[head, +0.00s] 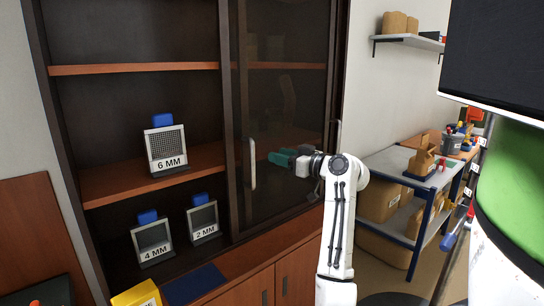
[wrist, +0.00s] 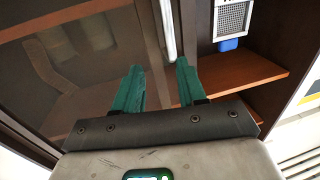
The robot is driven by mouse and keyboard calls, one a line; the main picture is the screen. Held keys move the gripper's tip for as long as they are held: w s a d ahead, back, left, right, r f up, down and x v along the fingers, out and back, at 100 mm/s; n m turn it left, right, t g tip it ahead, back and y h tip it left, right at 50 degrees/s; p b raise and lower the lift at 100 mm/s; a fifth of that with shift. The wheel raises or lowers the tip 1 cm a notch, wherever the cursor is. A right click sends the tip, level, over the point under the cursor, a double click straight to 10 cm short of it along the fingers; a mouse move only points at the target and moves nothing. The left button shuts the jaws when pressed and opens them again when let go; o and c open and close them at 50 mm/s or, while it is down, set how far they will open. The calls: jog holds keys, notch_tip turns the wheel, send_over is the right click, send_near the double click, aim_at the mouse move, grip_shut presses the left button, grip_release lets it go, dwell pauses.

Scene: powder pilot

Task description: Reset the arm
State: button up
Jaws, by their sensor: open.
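My gripper (head: 278,157) is held out in front of the cabinet's dark sliding glass door (head: 285,120). Its green fingers point left towards the door's vertical handle (head: 252,164) and look a little apart from it. In the wrist view my gripper (wrist: 160,80) has its two green fingers spread with nothing between them. The handle (wrist: 168,30) shows just beyond the fingertips there. My white arm (head: 340,225) rises from the lower middle of the head view and bends at the top.
The cabinet's left side is open. A 6 MM sieve (head: 166,148) stands on its middle shelf, with 4 MM (head: 152,240) and 2 MM (head: 203,220) sieves below. A yellow box (head: 138,294) sits at the lower left. A workbench (head: 400,165) with boxes stands at the right.

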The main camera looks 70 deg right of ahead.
jog(key=shift+s+a, duration=0.25)
jog(key=shift+s, duration=0.05)
jog(key=shift+w+f, duration=0.1)
dwell(0.3)
jog(key=w+a+f+n+g+y, duration=0.1)
jog(key=w+a+f+g+y, duration=0.3)
jog(key=a+f, duration=0.85)
jog(key=w+a+f+g+y, duration=0.25)
jog(key=w+a+f, duration=0.35)
jog(key=a+f, duration=0.7)
jog(key=s+a+f+n+g+y, duration=0.15)
jog(key=s+a+f+g, duration=0.35)
jog(key=a+f, duration=0.6)
jog(key=s+a+f+n+g+h, duration=0.1)
jog(key=s+a+f+g, duration=0.3)
jog(key=s+a, duration=0.6)
jog(key=s, duration=0.3)
jog(key=shift+s+f+n, duration=0.15)
jog(key=shift+s+n, duration=0.2)
jog(key=shift+s, duration=0.05)
jog(key=shift+d, duration=0.1)
